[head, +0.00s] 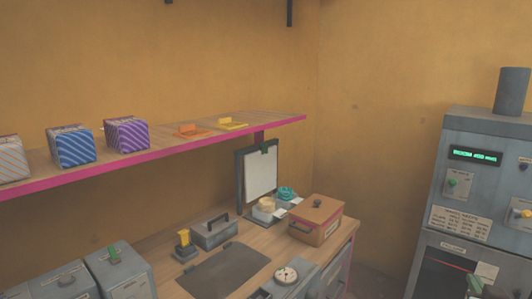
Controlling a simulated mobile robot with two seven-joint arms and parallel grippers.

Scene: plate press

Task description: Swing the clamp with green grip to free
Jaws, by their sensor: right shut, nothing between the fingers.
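The grey press cabinet (455,215) stands at the right with a dark opening low in its front. A small dark green piece (474,285) shows at the bottom edge in front of that opening. It may be the clamp's green grip, but it is too small and cut off to tell which way the clamp is swung. My right gripper (490,294) shows only as a small dark part at the bottom right edge, shut and empty, close to the green piece. I cannot tell whether they touch. My left gripper is not in view.
A wooden bench (222,222) carries a brown box (317,220), a grey box with a handle (214,231) and a dark mat (225,271). A shelf (170,141) with striped boxes hangs above. Open space lies between bench and cabinet.

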